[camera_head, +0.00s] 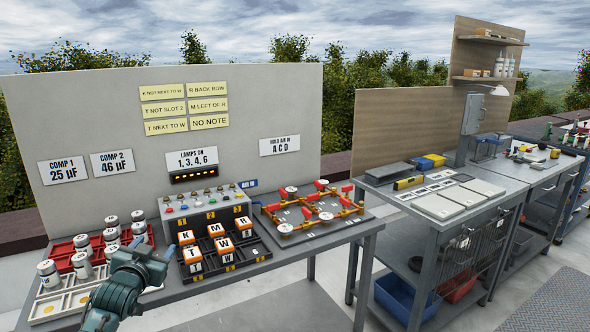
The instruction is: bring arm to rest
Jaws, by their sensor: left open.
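My left gripper (146,258) is open over the front left of the grey table (300,246), beside the black slotted tray. Its arm comes in from the bottom edge. I see nothing between its fingers, though they are small in the picture. White and silver cylinders (80,262) stand in and around a red tray (62,250) to its left. Orange lettered blocks (195,256) marked K, M, R, T and W sit in the black slotted tray (250,253) to its right. My right gripper is not in view.
A control box (205,203) with lamps stands behind the blocks. A board with red levers and orange pipes (312,212) lies to the right. A panel with signs (240,90) rises behind. A second workbench (440,205) stands right, past a floor gap.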

